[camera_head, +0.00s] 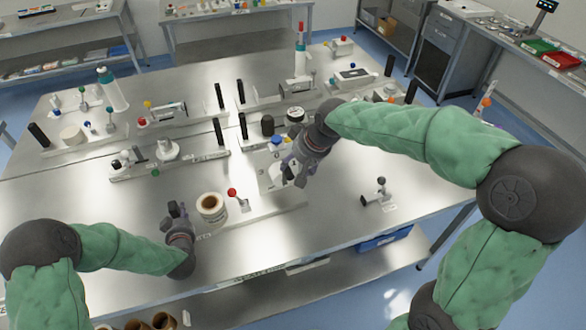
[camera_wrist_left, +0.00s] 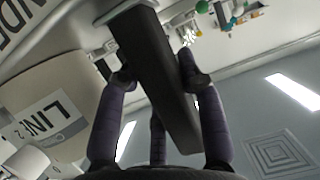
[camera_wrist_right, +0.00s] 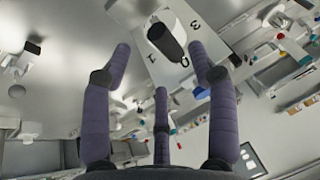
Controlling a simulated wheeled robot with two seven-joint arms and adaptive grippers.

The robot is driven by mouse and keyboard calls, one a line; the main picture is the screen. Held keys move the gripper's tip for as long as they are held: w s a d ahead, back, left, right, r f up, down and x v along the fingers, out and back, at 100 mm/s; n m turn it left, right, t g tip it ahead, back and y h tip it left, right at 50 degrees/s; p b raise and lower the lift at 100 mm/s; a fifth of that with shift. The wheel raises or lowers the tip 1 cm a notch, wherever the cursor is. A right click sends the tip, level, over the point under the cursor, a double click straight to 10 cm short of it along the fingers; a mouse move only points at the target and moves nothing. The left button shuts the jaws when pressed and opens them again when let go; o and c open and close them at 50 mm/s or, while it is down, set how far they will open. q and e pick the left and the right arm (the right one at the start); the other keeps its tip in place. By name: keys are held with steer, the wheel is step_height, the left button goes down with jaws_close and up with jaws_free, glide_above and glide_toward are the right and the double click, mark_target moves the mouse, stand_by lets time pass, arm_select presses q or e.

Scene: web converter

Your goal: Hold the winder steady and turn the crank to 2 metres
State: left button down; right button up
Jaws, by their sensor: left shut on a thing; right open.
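The winder has a white base (camera_head: 262,212) at the front of the steel table, with a brown-cored roll (camera_head: 210,203) on it. My left gripper (camera_head: 176,209) is shut around an upright black handle at the winder's left end. In the left wrist view the black handle (camera_wrist_left: 152,75) lies between the fingers, beside a roll labelled LINE 2 (camera_wrist_left: 48,120). My right gripper (camera_head: 290,170) is open above the winder's right end. In the right wrist view a black crank knob (camera_wrist_right: 165,42) stands on a numbered white plate (camera_wrist_right: 200,72), beyond the open fingertips and apart from them. The gripper partly hides this plate in the head view.
A red-knobbed lever (camera_head: 233,193) stands right of the roll. Other winder stations with black posts (camera_head: 219,130) fill the table behind. A small grey device (camera_head: 378,192) stands at right. The table front between it and the winder is clear.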

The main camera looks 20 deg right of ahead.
steer(key=shift+x, duration=2.05)
jaws_close()
